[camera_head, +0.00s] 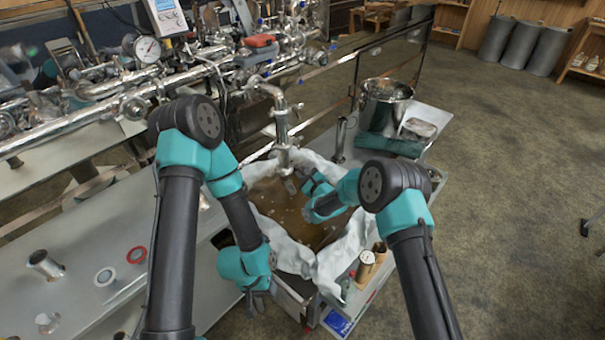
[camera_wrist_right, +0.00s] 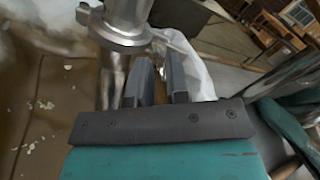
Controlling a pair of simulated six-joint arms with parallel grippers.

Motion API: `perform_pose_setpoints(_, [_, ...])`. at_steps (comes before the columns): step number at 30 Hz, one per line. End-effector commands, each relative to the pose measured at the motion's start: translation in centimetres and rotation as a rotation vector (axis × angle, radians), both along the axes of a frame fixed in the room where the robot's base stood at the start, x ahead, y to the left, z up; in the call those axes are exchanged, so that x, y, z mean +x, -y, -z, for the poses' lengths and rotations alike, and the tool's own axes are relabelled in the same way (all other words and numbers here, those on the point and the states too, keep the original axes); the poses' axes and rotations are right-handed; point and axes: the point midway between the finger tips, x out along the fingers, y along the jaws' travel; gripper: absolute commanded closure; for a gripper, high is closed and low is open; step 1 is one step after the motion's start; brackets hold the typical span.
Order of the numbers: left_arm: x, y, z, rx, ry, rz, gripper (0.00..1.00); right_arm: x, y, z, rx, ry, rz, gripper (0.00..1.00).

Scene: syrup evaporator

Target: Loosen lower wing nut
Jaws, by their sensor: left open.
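A shiny vertical metal pipe (camera_head: 281,118) comes down over the basin in the head view. A ring clamp (camera_wrist_right: 122,32) circles it in the right wrist view. The clamp's right end, where a wing nut may sit, is just past my right fingertips; the nut is not clear. My right gripper (camera_head: 292,186) is by the pipe's lower end. In its wrist view the two grey fingers (camera_wrist_right: 160,75) stand apart with a narrow gap; whether they touch the nut is unclear. My left gripper (camera_head: 255,300) is low at the basin's near left corner, open, away from the pipe.
White cloth (camera_head: 350,245) drapes the rim of the basin, which holds brown liquid (camera_head: 300,222). Gauges and pipework (camera_head: 150,85) fill the back left. A steel pot (camera_head: 385,100) stands at the back right. Cups (camera_head: 365,262) stand near the right rim.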

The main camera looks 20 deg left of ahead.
Motion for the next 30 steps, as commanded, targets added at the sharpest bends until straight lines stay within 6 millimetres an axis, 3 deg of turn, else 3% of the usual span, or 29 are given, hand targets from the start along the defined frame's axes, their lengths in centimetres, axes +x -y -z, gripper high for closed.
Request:
perform_pose_setpoints(9, [0.0, 0.0, 0.0, 0.0, 0.0, 0.0, 0.57, 0.1, -0.11, 0.01, 0.001, -0.001, 0.0, 0.85])
perform_pose_setpoints(14, [0.0, 0.0, 0.0, 0.0, 0.0, 0.0, 0.57, 0.1, -0.1, 0.0, 0.0, 0.0, 0.0, 1.0])
perform_pose_setpoints(30, [0.0, 0.0, 0.0, 0.0, 0.0, 0.0, 0.57, 0.09, -0.09, 0.0, -0.022, 0.026, 0.0, 1.0])
